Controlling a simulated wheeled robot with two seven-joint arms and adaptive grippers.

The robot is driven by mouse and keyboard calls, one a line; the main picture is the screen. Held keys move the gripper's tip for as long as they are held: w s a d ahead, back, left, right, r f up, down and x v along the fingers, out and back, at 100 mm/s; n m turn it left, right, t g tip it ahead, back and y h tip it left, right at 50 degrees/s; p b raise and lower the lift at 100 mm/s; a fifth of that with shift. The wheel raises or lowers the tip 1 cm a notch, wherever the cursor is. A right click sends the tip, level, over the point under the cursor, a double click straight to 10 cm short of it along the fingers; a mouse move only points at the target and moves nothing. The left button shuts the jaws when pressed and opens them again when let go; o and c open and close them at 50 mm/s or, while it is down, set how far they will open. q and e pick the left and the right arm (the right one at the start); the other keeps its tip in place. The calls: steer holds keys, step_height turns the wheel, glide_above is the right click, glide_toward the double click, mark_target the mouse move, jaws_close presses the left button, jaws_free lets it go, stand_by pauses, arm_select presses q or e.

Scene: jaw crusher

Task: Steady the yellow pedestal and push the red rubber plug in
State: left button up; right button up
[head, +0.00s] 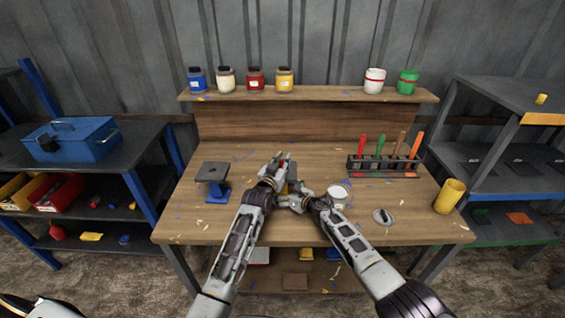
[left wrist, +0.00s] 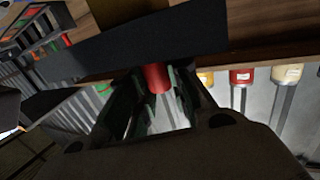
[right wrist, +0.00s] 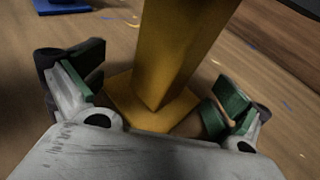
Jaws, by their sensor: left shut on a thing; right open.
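The red rubber plug (left wrist: 157,78) shows between the fingers of my left gripper (left wrist: 153,88) in the left wrist view; the gripper is shut on it. Its far end is at the edge of a dark slab (left wrist: 130,45); I cannot tell whether they touch. In the head view my left gripper (head: 282,162) is above the bench middle. The yellow pedestal (right wrist: 180,50) stands on its square base (right wrist: 150,115) in the right wrist view. My right gripper (right wrist: 160,82) is open, one finger on each side of the column. In the head view my arms mostly hide the pedestal.
A blue pedestal with a dark top (head: 215,178) stands left on the bench (head: 200,226). Jars line the back shelf (head: 325,93).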

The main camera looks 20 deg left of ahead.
steer(key=shift+d, duration=0.1)
steer(key=c, duration=1.2)
steer(key=shift+s+f, duration=0.1)
steer(key=shift+c, duration=0.5)
